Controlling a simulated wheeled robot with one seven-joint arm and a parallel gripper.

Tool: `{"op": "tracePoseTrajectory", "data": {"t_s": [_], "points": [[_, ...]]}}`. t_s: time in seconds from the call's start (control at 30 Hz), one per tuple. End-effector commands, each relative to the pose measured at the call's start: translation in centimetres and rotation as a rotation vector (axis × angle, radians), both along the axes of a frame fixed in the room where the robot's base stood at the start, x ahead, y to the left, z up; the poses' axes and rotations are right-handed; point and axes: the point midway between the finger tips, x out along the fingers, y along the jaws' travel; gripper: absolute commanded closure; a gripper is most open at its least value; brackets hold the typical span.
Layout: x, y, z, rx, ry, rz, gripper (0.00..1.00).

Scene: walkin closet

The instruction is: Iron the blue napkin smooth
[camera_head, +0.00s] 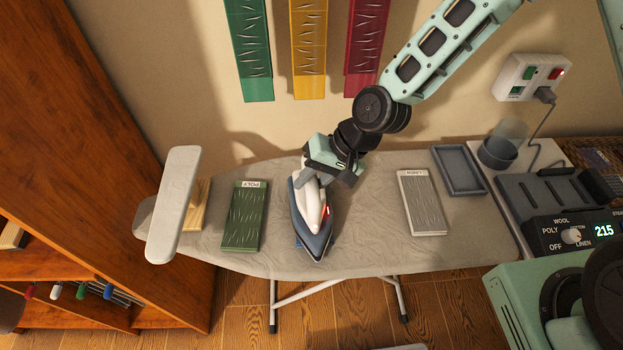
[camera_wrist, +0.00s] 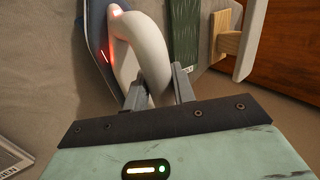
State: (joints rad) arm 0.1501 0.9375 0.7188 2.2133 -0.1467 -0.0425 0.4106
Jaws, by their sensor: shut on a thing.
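The iron (camera_head: 297,212), with a white handle and dark blue body, is on the ironing board, its tip toward the front edge. A small bit of blue, likely the blue napkin (camera_head: 298,241), shows at its left edge; the rest is hidden beneath the iron, so its wrinkles cannot be judged. My gripper (camera_head: 322,176) is shut on the iron's handle. In the wrist view both fingers (camera_wrist: 158,90) close around the white handle (camera_wrist: 145,50), and a red light glows on the iron (camera_wrist: 97,40). The control panel (camera_head: 545,232) reads 215.
A green wrinkled piece labelled POLY (camera_head: 242,215) lies left of the iron; a grey one labelled LINEN (camera_head: 421,203) lies right. A raised sleeve board (camera_head: 173,205) stands at the left end. A grey tray (camera_head: 459,170) is at the back right. Bare board (camera_head: 370,235) lies right of the iron.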

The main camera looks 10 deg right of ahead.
Motion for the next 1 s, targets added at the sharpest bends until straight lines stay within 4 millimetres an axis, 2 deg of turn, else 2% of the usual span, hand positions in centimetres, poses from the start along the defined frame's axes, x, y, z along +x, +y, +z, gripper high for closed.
{"op": "tracePoseTrajectory", "data": {"t_s": [0.57,1.0], "points": [[0.0,0.0,0.1,-0.001,0.001,0.000,1.00],[0.0,0.0,3.4,0.000,-0.001,0.000,1.00]]}}
